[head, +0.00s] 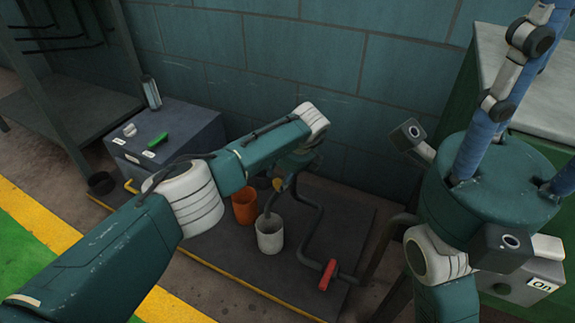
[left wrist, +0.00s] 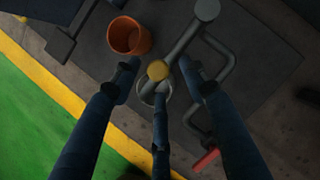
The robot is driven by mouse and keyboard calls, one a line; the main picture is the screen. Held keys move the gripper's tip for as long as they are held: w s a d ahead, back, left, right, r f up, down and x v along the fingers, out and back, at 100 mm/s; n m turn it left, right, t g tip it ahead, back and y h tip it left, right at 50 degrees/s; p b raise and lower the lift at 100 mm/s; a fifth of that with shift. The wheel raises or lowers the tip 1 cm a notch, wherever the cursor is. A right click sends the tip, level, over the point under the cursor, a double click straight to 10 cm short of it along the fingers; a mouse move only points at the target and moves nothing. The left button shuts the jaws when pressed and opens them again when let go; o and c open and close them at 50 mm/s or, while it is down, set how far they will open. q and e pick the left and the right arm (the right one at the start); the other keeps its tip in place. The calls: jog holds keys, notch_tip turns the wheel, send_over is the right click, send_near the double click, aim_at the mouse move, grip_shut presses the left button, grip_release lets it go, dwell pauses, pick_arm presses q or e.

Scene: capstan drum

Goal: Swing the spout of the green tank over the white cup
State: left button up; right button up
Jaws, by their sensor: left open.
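The white cup (head: 270,236) stands on the dark floor plate. In the left wrist view its rim (left wrist: 146,94) shows under a yellow knob (left wrist: 158,70) at the end of a grey spout pipe (left wrist: 186,38). From that view the knob overlaps the cup's opening. My left gripper (left wrist: 157,88) is open, its fingers spread around the knob; I cannot tell if they touch it. In the head view my left arm partly hides this gripper (head: 280,180). The green tank is not clearly visible. My right gripper (head: 515,90) points up at the right, its fingertips partly cut off.
An orange cup (head: 244,207) stands beside the white one. A red valve handle (head: 328,274) sits on a bent pipe to the right. A grey box (head: 185,135) stands behind left, a green cabinet (head: 540,150) at the right and an "On" box (head: 535,285) below it.

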pick_arm(q)
jog(key=v, duration=1)
